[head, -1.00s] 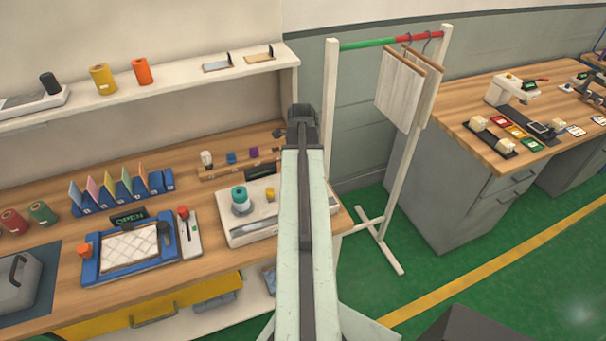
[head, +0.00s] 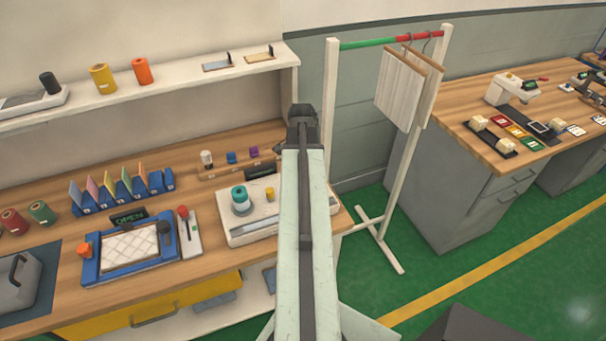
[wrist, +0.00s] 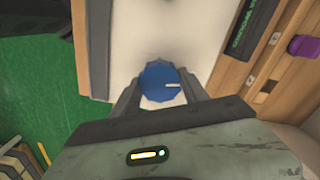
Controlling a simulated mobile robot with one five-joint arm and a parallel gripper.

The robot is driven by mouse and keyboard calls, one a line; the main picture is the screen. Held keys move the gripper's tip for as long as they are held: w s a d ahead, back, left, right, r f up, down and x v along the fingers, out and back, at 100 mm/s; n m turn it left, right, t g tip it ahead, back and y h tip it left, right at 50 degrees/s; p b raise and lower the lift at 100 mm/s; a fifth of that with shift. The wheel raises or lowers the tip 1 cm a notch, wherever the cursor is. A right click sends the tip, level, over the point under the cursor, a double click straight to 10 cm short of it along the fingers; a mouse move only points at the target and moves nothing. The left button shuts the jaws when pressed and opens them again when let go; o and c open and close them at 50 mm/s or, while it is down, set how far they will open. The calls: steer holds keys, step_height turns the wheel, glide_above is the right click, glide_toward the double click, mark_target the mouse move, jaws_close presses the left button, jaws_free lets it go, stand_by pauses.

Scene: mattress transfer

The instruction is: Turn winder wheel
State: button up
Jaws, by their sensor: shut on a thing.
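In the head view the white winder unit (head: 235,232) sits on the wooden bench and carries a teal spool (head: 240,197) and a small yellow spool (head: 269,194). My arm hides the blue knob and the right part of the unit there.
A purple block (wrist: 303,46) and a dark label strip (wrist: 247,40) lie close to the right of my gripper. A clothes rack (head: 398,160) with hanging boards stands right of the bench. Green floor (head: 370,275) is open around its foot.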

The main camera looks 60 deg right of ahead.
steer(key=n, duration=0.7)
steer(key=shift+s, duration=0.2)
steer(key=n, duration=0.7)
steer(key=shift+n, duration=0.3)
steer(key=n, duration=0.3)
steer(key=shift+n, duration=0.3)
steer(key=n, duration=0.3)
steer(key=shift+d+n, duration=0.1)
steer(key=shift+n, duration=0.3)
steer(key=n, duration=0.6)
